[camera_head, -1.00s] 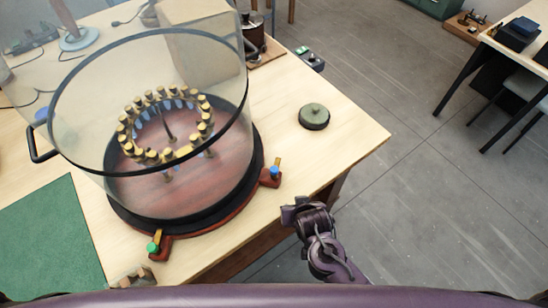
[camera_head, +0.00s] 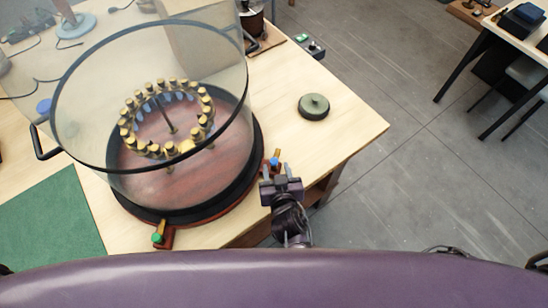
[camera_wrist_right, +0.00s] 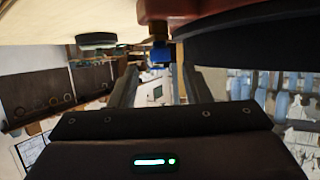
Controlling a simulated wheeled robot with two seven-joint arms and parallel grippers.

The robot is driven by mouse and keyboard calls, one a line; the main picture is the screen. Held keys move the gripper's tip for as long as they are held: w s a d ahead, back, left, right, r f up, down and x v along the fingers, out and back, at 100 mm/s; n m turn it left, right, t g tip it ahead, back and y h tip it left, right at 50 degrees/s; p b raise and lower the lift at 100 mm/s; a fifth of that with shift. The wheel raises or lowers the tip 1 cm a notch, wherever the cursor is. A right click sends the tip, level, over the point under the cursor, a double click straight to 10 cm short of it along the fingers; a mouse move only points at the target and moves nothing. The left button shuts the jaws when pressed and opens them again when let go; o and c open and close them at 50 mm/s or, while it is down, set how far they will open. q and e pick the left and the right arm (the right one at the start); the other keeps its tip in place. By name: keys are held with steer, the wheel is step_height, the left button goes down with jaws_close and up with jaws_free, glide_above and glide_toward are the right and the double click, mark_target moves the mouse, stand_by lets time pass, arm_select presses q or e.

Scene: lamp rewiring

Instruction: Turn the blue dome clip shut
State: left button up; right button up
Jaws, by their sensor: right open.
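The blue dome clip (camera_head: 274,162) sits at the right front rim of the lamp base, a blue knob with a brass-coloured lever on a red bracket. My right gripper (camera_head: 279,182) is right beside it on its near side and partly hides its bracket. In the right wrist view the blue clip (camera_wrist_right: 160,54) appears between and just beyond the two open fingers (camera_wrist_right: 160,85). I cannot tell whether they touch it. The clear dome (camera_head: 85,75) stands over a ring of brass-capped pieces on the round base (camera_head: 190,212). My left gripper is not in view.
A green clip (camera_head: 158,237) is at the base's front. A dark green round lid-like piece (camera_head: 313,106) lies on the wooden table (camera_head: 345,125) to the right. A green mat (camera_head: 50,220) lies at left. The table's right edge is near my right arm.

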mark_target(275, 162)
steer(key=x, duration=0.4)
steer(key=shift+a+p, duration=0.1)
steer(key=shift+p, duration=0.25)
steer(key=shift+w+f, duration=0.2)
steer(key=shift+w, duration=0.2)
steer(key=shift+c, duration=0.4)
jaws_close()
steer(key=shift+f, duration=0.1)
